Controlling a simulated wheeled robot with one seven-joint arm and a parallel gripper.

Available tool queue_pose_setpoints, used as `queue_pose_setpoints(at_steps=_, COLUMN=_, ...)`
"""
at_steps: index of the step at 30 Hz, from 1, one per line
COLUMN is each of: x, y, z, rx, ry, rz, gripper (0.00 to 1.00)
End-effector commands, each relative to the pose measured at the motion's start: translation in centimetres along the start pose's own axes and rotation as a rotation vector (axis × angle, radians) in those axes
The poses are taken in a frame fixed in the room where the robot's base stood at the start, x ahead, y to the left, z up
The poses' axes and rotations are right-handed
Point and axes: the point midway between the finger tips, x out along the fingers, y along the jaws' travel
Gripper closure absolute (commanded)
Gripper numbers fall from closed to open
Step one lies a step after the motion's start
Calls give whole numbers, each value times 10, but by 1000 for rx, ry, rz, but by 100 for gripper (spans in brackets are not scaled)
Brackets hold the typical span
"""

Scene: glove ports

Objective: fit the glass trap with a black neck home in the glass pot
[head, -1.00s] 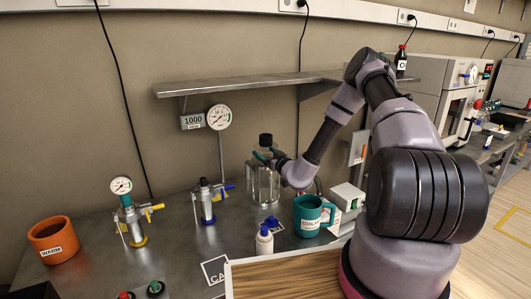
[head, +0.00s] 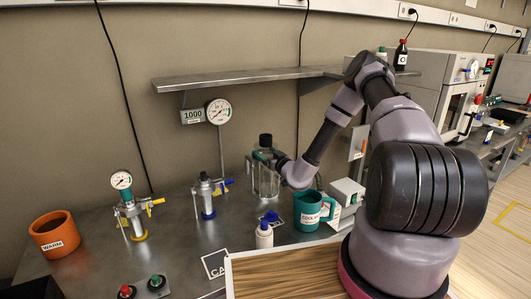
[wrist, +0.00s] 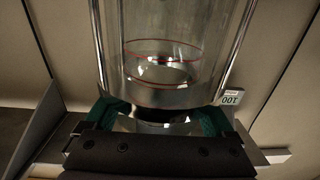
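The glass trap's black neck (head: 265,140) stands up just above my gripper in the head view. My gripper (head: 264,157) reaches in from the right with green finger pads at the neck. Below it the clear glass pot (head: 265,184) stands on the steel bench. In the wrist view, which is upside down, my gripper (wrist: 156,122) has a green pad on each side of the neck area and looks shut on it. Clear glass with red rings (wrist: 165,65) lies beyond the fingers. How deep the trap sits in the pot is hard to tell through the glass.
A teal mug (head: 307,212) and a white bottle with a blue cap (head: 264,236) stand in front. A valve fitting (head: 207,197) and a gauge fitting (head: 130,208) are to the left, with an orange pot (head: 54,235). A shelf (head: 245,77) runs above.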

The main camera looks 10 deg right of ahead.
Motion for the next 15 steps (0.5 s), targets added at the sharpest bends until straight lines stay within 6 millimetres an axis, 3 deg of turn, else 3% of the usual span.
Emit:
queue_pose_setpoints(at_steps=9, x=-1, y=0, z=-2, rx=-1, ry=-3, rz=-1, gripper=0)
queue_pose_setpoints(at_steps=15, x=0, y=0, z=-32, rx=-2, ry=1, rz=-1, gripper=0)
